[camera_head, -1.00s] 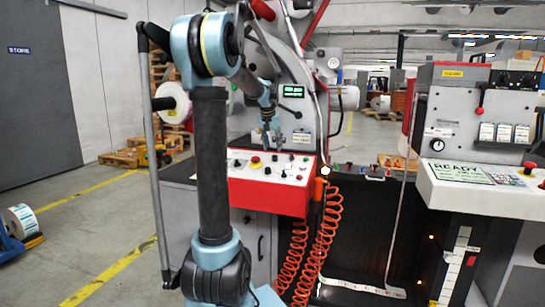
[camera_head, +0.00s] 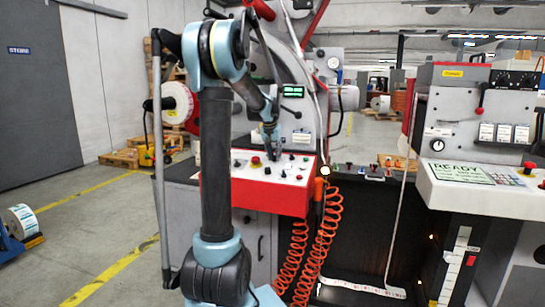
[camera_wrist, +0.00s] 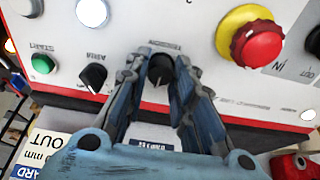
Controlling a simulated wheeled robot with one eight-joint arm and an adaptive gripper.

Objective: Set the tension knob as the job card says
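The tension knob (camera_wrist: 161,68) is a small black knob on the pale control panel (camera_wrist: 120,30), with its label upside down beside it in the wrist view. My gripper (camera_wrist: 161,60) points at the panel with one finger on each side of this knob, and the fingertips appear to close on it. The fingers partly cover the knob, and I cannot read its setting. In the head view my gripper (camera_head: 272,155) is low over the red-edged panel (camera_head: 255,198). A card (camera_wrist: 42,155) with upside-down print shows at the lower left of the wrist view, mostly cut off.
A red emergency button (camera_wrist: 255,42) on a yellow ring sits right of the knob in the wrist view. A black selector knob (camera_wrist: 93,76) and green start button (camera_wrist: 43,64) sit to the left. Orange coiled hoses (camera_head: 328,240) hang below the panel.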

